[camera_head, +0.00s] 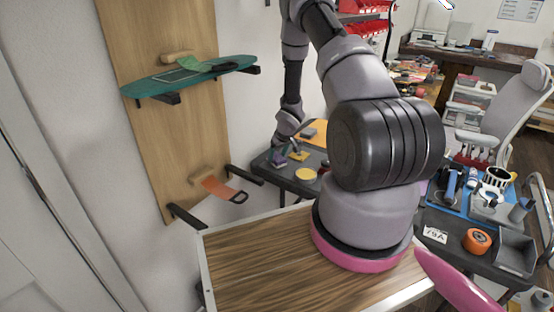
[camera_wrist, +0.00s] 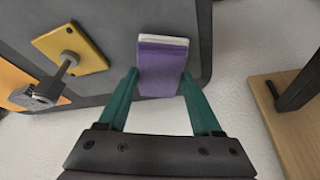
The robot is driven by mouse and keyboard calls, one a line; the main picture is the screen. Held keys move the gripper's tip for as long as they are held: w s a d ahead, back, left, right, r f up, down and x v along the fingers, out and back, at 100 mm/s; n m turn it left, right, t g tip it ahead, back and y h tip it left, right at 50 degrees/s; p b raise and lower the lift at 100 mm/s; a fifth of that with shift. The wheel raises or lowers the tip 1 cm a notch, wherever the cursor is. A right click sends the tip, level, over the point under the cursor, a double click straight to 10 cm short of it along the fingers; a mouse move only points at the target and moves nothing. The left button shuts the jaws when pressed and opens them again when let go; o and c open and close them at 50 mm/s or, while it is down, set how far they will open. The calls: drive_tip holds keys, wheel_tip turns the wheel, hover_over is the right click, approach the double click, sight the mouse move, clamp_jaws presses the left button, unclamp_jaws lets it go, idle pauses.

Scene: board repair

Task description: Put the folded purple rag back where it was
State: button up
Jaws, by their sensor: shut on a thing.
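The folded purple rag (camera_wrist: 162,65) shows in the wrist view as a small block with a pale band at its far end. My gripper (camera_wrist: 160,75) has its two teal fingers against the rag's left and right sides and is shut on it. The rag is over the dark grey surface (camera_wrist: 110,20), near its edge; I cannot tell whether it touches. In the head view the rag (camera_head: 278,159) is a small purple patch below the end of my arm, and the fingers are hard to make out there.
A yellow plate (camera_wrist: 92,50) with a metal part on it lies left of the rag. An orange sheet (camera_wrist: 15,82) lies further left. A wooden board (camera_wrist: 285,115) with a black bracket is at right. A wood-topped table (camera_head: 260,260) stands in front, and a teal skateboard deck (camera_head: 190,76) rests on wall brackets.

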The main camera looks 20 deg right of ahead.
drive_tip(key=shift+f, duration=0.7)
drive_tip(key=o, duration=1.2)
